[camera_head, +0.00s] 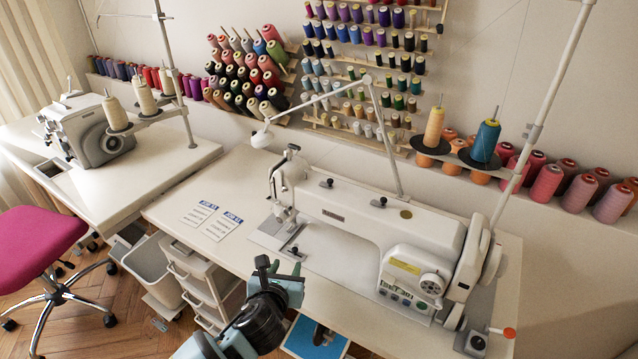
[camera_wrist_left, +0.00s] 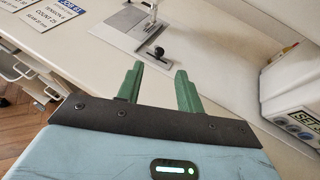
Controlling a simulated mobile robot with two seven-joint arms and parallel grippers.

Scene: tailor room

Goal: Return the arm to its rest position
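My left arm (camera_head: 252,325) comes in at the bottom of the head view. Its gripper (camera_head: 279,268) is above the front edge of the white sewing table (camera_head: 255,180), in front of the sewing machine. In the left wrist view the two green fingers of the left gripper (camera_wrist_left: 157,82) stand apart with nothing between them. They point toward the machine's needle plate (camera_wrist_left: 128,30). My right gripper is not in view.
The white sewing machine (camera_head: 370,220) fills the table's right side. Two printed cards (camera_head: 211,220) lie left of it. A drawer unit (camera_head: 200,280) is under the table. A pink stool (camera_head: 38,240) stands at the left. Thread racks (camera_head: 365,60) line the wall.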

